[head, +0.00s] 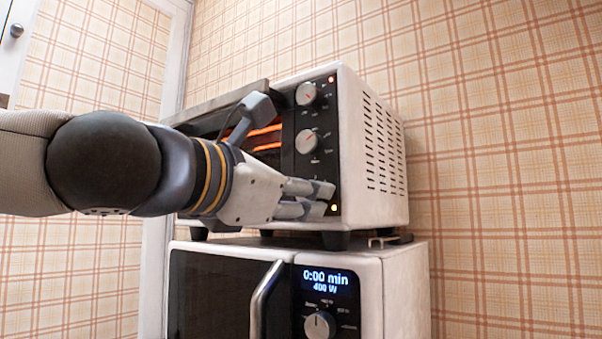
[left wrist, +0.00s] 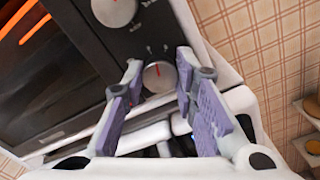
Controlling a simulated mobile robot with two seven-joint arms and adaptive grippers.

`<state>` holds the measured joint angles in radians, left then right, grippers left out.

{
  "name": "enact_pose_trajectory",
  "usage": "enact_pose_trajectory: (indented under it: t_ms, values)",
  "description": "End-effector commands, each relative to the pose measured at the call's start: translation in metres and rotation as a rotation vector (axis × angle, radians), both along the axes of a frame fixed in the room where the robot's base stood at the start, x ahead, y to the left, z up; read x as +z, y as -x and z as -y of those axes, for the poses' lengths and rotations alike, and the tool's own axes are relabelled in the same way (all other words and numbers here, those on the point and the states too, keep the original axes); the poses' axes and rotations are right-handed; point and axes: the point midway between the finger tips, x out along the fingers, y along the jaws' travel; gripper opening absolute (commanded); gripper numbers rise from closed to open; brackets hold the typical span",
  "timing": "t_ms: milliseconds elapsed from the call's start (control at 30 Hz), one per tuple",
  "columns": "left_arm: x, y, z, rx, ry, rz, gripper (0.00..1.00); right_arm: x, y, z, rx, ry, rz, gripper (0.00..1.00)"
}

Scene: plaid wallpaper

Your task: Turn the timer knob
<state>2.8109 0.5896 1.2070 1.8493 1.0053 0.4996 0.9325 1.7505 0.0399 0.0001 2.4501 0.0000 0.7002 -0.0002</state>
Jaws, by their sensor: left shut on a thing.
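The white toaster oven (head: 370,150) has a dark control panel with a column of round knobs. The upper knob (head: 306,94) and middle knob (head: 306,141) show clearly in the head view. The lowest knob is hidden there behind my left gripper (head: 327,198). In the left wrist view this lowest knob (left wrist: 160,76) sits between the two fingers of my left gripper, with its red mark pointing roughly up. The left gripper is shut on it. The print around the knob is too small to read. My right gripper is out of view.
A microwave (head: 405,290) stands under the oven, with a vertical door handle (head: 263,300), a display reading 0:00 min and a knob (head: 319,325). The oven's heating bars (head: 262,138) glow orange. Plaid wall is behind; the space right of both appliances looks clear.

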Motion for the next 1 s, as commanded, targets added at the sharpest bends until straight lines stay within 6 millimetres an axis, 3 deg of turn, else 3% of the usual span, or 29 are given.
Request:
enact_pose_trajectory:
  t_ms: [33, 200, 600, 1000]
  values:
    - [0.0074, 0.0065, 0.0007, 0.000, -0.034, 0.033, 0.00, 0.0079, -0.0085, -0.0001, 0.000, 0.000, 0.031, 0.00]
    - [0.0034, 0.0034, 0.0004, 0.000, -0.147, 0.111, 0.00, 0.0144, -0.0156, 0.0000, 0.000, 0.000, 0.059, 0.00]
    - [-0.0010, 0.0001, 0.0008, -0.002, -0.337, 0.244, 0.00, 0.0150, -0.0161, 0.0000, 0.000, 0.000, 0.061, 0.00]
    - [-0.0010, -0.0002, 0.0004, 0.000, -0.392, 0.283, 0.00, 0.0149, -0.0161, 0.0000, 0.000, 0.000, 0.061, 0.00]
